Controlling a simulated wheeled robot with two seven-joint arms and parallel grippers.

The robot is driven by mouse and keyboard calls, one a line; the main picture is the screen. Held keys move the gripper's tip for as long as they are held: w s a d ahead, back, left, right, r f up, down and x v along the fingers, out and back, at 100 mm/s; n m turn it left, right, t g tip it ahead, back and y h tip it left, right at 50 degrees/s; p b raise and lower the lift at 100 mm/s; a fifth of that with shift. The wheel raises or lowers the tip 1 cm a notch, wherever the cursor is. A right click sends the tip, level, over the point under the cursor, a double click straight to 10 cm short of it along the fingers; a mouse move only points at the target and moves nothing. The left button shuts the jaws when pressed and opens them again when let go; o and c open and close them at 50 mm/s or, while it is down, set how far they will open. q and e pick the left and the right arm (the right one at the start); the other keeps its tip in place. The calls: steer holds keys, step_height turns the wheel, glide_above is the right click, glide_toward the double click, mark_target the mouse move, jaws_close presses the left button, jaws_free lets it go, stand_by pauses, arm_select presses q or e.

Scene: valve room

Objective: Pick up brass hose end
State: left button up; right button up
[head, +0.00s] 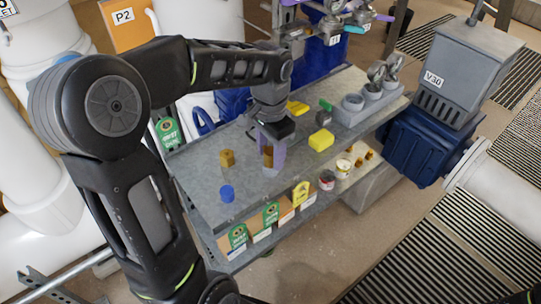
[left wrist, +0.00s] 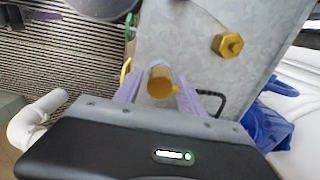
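A brass cylindrical piece (left wrist: 160,82), which looks like the hose end, stands on the grey metal table. In the left wrist view it is between the two lilac fingers of my left gripper (left wrist: 159,90). The fingers are apart on either side of it, with a narrow gap showing at the left finger. In the head view, my left gripper (head: 270,155) points down over the table and its fingers partly hide the brass piece (head: 268,158). A second brass piece with a hexagonal shape (head: 227,158) stands to the left; it also shows in the left wrist view (left wrist: 228,44). My right gripper is out of view.
The table (head: 200,175) also carries a blue cap (head: 227,193), yellow blocks (head: 321,139) and a grey holder with round sockets (head: 365,105). A lower shelf holds tagged boxes (head: 271,213) and small cans (head: 327,180). A blue valve body (head: 425,140) stands at right.

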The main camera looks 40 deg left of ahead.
mark_target(270, 151)
arm_select(q)
jaws_close()
stand_by(0.4)
step_height(270, 151, up, 10)
stand_by(0.5)
stand_by(0.3)
